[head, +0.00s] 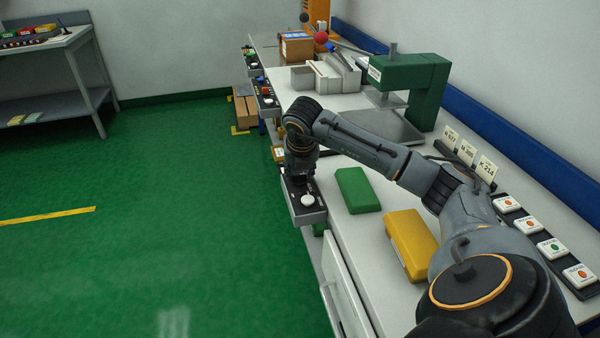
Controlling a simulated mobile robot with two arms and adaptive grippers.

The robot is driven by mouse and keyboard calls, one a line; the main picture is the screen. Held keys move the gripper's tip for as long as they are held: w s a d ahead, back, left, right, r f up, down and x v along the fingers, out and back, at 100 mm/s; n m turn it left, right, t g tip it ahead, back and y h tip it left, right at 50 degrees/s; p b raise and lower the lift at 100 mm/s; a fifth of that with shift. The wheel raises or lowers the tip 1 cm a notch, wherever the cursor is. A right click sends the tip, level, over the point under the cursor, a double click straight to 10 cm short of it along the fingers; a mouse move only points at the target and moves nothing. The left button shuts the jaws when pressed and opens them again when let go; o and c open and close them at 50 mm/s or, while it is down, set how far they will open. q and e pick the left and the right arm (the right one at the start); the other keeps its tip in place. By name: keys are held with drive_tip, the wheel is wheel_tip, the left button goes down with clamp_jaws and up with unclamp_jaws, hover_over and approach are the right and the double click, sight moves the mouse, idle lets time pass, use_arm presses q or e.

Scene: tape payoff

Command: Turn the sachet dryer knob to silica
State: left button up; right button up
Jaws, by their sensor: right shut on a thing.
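A dark control box (317,217) is fixed at the bench's front edge, with a round white knob or button (307,200) on its near part. My right gripper (298,180) points down onto the box's far part, just behind the white piece. It is shut on what appears to be the dryer knob, which the gripper hides. I cannot read any label, so the knob's setting cannot be told. My left gripper is not in view.
A green box (357,190) and a yellow box (410,243) lie on the bench beneath my right arm. A green press (412,85) stands behind. Other control boxes (267,103) line the front edge farther off.

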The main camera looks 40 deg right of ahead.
drive_tip(key=m+g+h, duration=0.1)
drive_tip(key=m, duration=0.2)
drive_tip(key=shift+w+a+m, duration=0.1)
drive_tip(key=shift+w+m, duration=0.05)
drive_tip(key=shift+m, duration=0.15)
drive_tip(key=shift+m+g+h, duration=0.3)
drive_tip(key=shift+m+g, duration=0.3)
drive_tip(key=shift+m, duration=1.2)
drive_tip(key=o, duration=1.2)
drive_tip(key=shift+c, duration=0.2)
drive_tip(key=shift+r, duration=0.1)
drive_tip(key=v, duration=1.1)
drive_tip(key=shift+r, duration=0.4)
drive_tip(key=shift+a, duration=0.25)
